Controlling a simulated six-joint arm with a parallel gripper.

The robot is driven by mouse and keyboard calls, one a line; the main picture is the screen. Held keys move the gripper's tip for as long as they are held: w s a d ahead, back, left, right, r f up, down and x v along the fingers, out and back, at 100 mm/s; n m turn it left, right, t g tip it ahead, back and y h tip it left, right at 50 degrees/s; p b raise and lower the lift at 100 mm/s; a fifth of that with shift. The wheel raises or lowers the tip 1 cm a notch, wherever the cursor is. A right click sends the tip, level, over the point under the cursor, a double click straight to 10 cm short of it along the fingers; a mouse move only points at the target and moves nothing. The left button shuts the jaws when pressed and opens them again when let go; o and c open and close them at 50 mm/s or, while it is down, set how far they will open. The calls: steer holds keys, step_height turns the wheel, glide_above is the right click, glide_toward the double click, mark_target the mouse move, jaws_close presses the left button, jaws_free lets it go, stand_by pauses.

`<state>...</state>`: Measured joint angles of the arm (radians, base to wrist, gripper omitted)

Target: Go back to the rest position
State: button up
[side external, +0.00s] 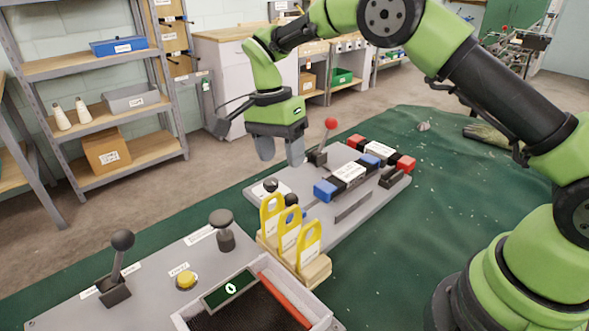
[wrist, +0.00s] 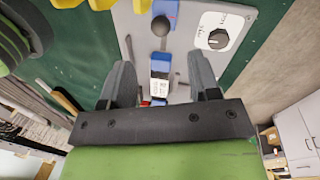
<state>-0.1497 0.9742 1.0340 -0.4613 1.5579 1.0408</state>
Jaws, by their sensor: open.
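My gripper (side external: 280,150) is open and empty. In the side external view it hangs above the back part of a grey panel (side external: 352,214), left of a lever with a red ball knob (side external: 331,123). In the wrist view my gripper (wrist: 162,82) shows its two dark fingers spread apart. A blue and white block (wrist: 161,67) lies in line with the gap between them, below. I cannot tell its distance from the fingers.
Red, blue and black blocks (side external: 348,174) sit on the panel. Yellow tags stand in a wooden rack (side external: 314,274). A nearer panel carries a black-knobbed lever (side external: 122,240), a yellow button (side external: 186,279) and a tray (side external: 320,311).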

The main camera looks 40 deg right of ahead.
steer(key=s+d+r+n+t+y, duration=0.1)
steer(key=s+r+n+t, duration=0.15)
steer(key=s+r, duration=0.4)
steer(key=s+d+r+n+t+y, duration=0.1)
steer(key=s+r+n+t, duration=0.15)
steer(key=r, duration=0.65)
steer(key=s+d+n+t, duration=0.1)
steer(key=s+n+t, duration=0.3)
steer(key=s, duration=1.1)
steer(key=shift+s+r+n, duration=0.2)
steer(key=shift+r+n, duration=0.25)
steer(key=shift+n, duration=0.75)
